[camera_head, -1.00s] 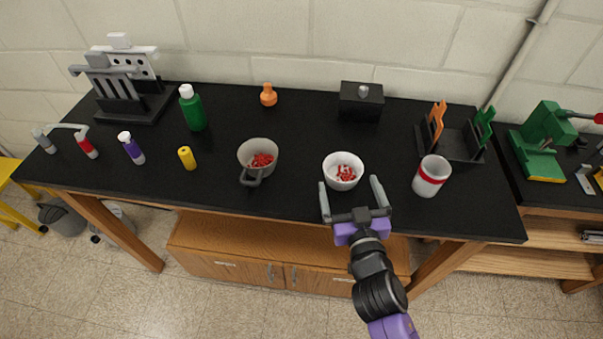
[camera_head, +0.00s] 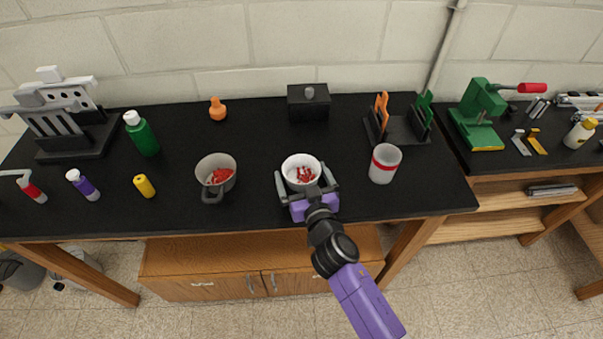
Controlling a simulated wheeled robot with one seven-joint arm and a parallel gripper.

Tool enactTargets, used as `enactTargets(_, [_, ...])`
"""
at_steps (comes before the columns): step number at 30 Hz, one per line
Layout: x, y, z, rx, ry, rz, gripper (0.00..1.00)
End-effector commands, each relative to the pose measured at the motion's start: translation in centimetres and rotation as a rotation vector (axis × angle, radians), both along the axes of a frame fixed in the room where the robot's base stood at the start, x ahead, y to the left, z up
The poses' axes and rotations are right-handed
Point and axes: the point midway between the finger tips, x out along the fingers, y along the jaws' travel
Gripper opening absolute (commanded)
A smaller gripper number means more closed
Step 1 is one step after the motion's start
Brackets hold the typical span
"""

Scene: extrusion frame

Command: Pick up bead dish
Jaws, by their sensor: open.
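The bead dish, a white round bowl (camera_head: 301,160) with red beads inside, stands upright on the black bench top near its front edge. My gripper (camera_head: 306,180) is open, with one finger to the left and one to the right of the bowl's near part. I cannot tell whether the fingers touch the bowl. A grey handled pot (camera_head: 216,165), also with red beads in it, stands to the left of the bowl.
A white cup with a red band (camera_head: 385,163) stands close on the right. A yellow cylinder (camera_head: 144,186) and a green bottle (camera_head: 141,133) are on the left. A black box (camera_head: 308,108) stands behind. The bench top (camera_head: 260,125) between bowl and box is clear.

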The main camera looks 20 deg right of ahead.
Motion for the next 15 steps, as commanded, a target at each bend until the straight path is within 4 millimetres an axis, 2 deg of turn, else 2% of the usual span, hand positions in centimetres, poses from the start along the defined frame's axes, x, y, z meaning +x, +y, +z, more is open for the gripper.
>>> enactTargets(8, [0.25,-0.04,-0.10,-0.001,0.000,0.000,1.00])
enactTargets(15, [0.23,-0.02,-0.10,-0.001,0.000,0.001,0.53])
